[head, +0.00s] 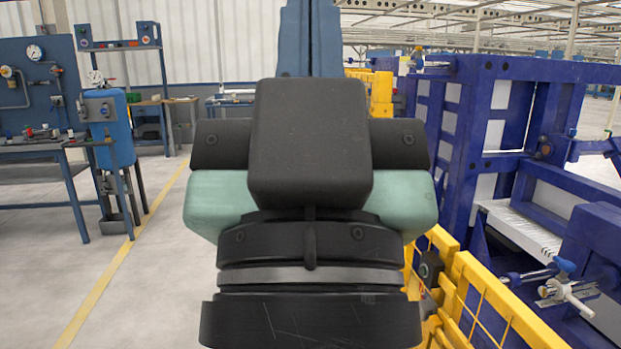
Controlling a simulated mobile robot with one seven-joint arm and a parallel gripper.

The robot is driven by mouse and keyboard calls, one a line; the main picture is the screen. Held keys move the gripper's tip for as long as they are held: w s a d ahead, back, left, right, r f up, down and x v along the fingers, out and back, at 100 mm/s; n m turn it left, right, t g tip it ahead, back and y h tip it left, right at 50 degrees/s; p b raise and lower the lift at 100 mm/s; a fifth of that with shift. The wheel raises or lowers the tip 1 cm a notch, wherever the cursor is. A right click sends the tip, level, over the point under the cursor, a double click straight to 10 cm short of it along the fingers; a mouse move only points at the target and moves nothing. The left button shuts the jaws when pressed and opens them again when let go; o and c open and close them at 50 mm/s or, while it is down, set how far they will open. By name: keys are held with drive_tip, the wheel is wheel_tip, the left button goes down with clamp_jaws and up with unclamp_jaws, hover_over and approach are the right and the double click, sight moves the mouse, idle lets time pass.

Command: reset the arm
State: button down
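The black end of my arm with my gripper (310,145) fills the middle of the head view, very close to the camera. A dark block stands above a round black collar with a grey ring. Pale green parts stick out to the left and right behind the block; I cannot tell whether they belong to my arm. No fingertips show, so I cannot see whether my gripper is open or holds anything.
A yellow fence (480,300) and a large blue machine frame (490,130) stand close on the right. A blue workbench (40,150) and a blue tank (108,128) stand at the left. The grey floor (165,265) between is clear, with a yellow line.

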wheel_tip(320, 180, up, 24)
drive_tip(key=p, duration=2.1)
drive_tip(key=shift+p, duration=0.35)
